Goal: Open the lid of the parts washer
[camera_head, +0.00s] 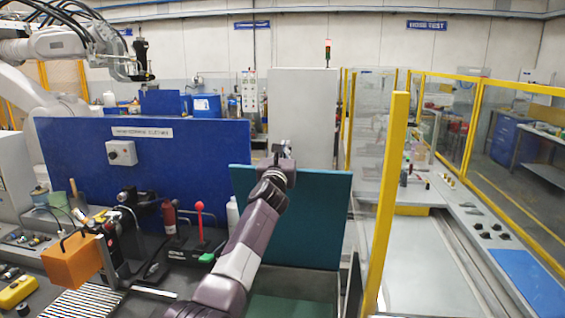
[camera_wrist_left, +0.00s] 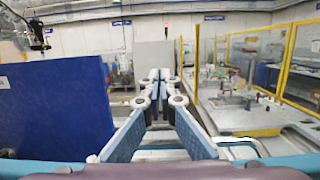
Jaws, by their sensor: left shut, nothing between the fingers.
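The parts washer's teal lid (camera_head: 320,225) stands raised, close to upright, behind its tub (camera_head: 290,306), whose greenish inside shows at the bottom of the head view. My left arm crosses in front of the lid. My left gripper (camera_head: 283,150) is at the lid's top edge and reaches just above and past it; whether it touches the lid cannot be told. In the left wrist view its fingers (camera_wrist_left: 159,78) are shut with nothing between them. A teal strip (camera_wrist_left: 30,169) crosses the bottom of that view. My right gripper is not seen.
A blue panel (camera_head: 75,150) stands left of the lid. A bench there holds an orange box (camera_head: 72,262), a red-knobbed lever (camera_head: 199,207) and a white bottle (camera_head: 232,215). A yellow post (camera_head: 388,190) rises on the right. A grey cabinet (camera_head: 303,105) stands behind.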

